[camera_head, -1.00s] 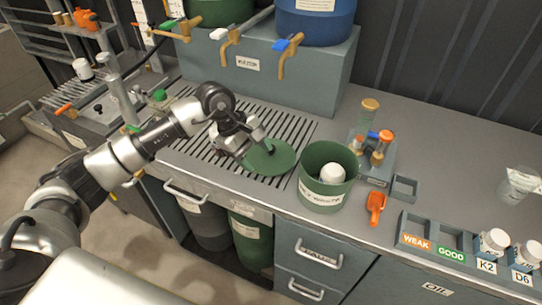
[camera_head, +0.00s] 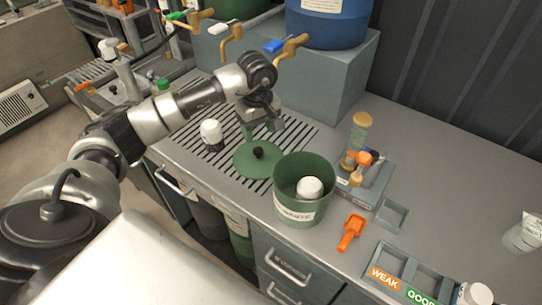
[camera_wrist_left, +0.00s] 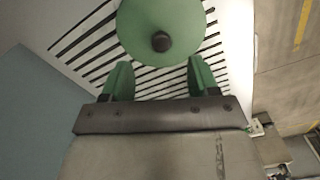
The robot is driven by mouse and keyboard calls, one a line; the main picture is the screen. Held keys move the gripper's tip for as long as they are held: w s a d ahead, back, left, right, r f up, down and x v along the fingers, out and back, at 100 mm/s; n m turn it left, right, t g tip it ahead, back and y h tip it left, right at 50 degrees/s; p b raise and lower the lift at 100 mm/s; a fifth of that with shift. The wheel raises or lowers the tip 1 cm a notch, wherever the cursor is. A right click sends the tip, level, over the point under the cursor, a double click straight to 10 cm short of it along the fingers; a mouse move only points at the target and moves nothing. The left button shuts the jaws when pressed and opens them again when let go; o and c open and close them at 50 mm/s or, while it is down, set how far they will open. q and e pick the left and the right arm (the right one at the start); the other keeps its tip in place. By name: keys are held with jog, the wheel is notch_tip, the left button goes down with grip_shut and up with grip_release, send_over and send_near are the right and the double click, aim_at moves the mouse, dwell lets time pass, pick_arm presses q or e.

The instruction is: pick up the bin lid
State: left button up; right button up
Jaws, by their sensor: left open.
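The bin lid (camera_head: 248,167) is a flat green disc with a black knob in its middle. It lies on the slatted drain grille of the counter, left of the green waste bin (camera_head: 298,213). My left gripper (camera_head: 261,128) is open and empty, just behind and above the lid. In the left wrist view the lid (camera_wrist_left: 185,28) and its knob lie beyond the gap between the open green fingers (camera_wrist_left: 159,76), apart from them. The bin has no lid on it and holds a white-capped bottle (camera_head: 309,188). My right gripper is not in view.
A white-capped bottle (camera_head: 211,132) stands left of the lid. An orange scoop (camera_head: 351,232), a small rack (camera_head: 366,180) and a sorting tray (camera_head: 393,262) are to the right. Taps (camera_head: 290,46) hang over the back of the grille.

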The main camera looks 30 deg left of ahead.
aim_at(258, 149)
pick_arm(q)
jog(key=f, duration=0.2)
jog(key=a+f, duration=0.1)
jog(key=shift+s+f, duration=0.25)
jog(key=shift+s, duration=0.1)
jog(key=shift+f+p, duration=0.2)
jog(key=shift+p, duration=0.15)
jog(key=shift+w+d+f, duration=0.1)
jog(key=shift+w+f, duration=0.1)
jog(key=shift+f, duration=0.2)
jog(key=f, duration=0.1)
jog(key=f+p, duration=0.1)
jog(key=f, duration=0.1)
jog(key=shift+w+f+p, duration=0.3)
jog(key=shift+p, duration=0.1)
jog(key=shift+f, duration=0.35)
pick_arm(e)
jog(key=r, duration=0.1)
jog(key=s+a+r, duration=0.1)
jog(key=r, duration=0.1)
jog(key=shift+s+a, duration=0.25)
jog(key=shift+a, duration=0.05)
pick_arm(q)
jog(key=shift+c, duration=0.3)
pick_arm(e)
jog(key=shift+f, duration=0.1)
